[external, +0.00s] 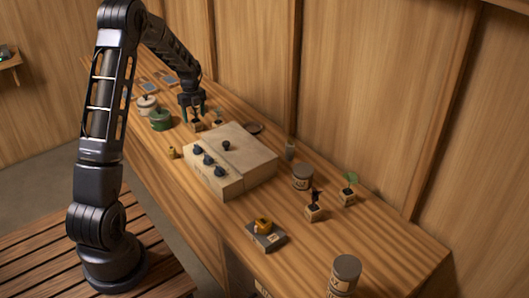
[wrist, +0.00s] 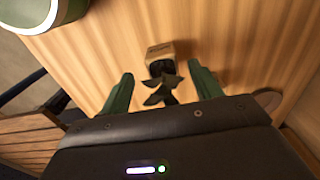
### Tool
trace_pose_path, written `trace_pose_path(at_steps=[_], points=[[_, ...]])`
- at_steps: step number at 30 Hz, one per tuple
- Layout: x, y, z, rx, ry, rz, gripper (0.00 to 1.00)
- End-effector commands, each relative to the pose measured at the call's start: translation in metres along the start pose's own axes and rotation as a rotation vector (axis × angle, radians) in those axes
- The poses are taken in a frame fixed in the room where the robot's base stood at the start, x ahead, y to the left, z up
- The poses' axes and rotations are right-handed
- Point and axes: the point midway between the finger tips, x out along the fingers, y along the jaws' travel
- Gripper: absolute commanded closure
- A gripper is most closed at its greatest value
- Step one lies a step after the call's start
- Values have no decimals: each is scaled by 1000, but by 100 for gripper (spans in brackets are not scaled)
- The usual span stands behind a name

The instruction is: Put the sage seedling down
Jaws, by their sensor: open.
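A seedling in a small light-brown pot (wrist: 160,50) stands on the wooden bench, with dark pointed leaves (wrist: 161,90) reaching between my fingers in the wrist view. I take it for the sage seedling; its label is too small to read. In the external view its pot (external: 197,126) shows just below my gripper (external: 193,112). My gripper (wrist: 160,70) is open, its two green fingers apart on either side of the leaves. I cannot tell whether a finger touches a leaf.
Another potted seedling (external: 217,119) stands close on the right. A large control box (external: 245,160) with knobs is nearer the camera. Two more seedlings (external: 313,210) (external: 348,193) and tins (external: 302,177) are at right.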

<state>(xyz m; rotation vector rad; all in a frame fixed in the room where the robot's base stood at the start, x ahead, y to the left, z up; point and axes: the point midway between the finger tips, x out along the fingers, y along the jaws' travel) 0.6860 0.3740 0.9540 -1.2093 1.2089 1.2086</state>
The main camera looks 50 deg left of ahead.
Motion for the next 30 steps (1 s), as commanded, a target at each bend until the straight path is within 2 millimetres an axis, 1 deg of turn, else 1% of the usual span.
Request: trace_pose_path(at_steps=[5, 9, 12, 17, 18, 20, 21, 25, 26, 27, 30], points=[[24, -2, -5, 1, 2, 4, 36], [41, -3, -5, -1, 2, 2, 36], [46, -3, -5, 0, 0, 1, 36], [46, -3, -4, 0, 0, 0, 36], [46, -3, -4, 0, 0, 0, 40], [46, -3, -4, 0, 0, 0, 52], [46, -3, -4, 0, 0, 0, 60], [45, -3, -4, 0, 0, 0, 85], [45, -3, -4, 0, 0, 0, 85], [45, -3, -4, 0, -1, 0, 88], [45, -3, -4, 0, 0, 0, 89]])
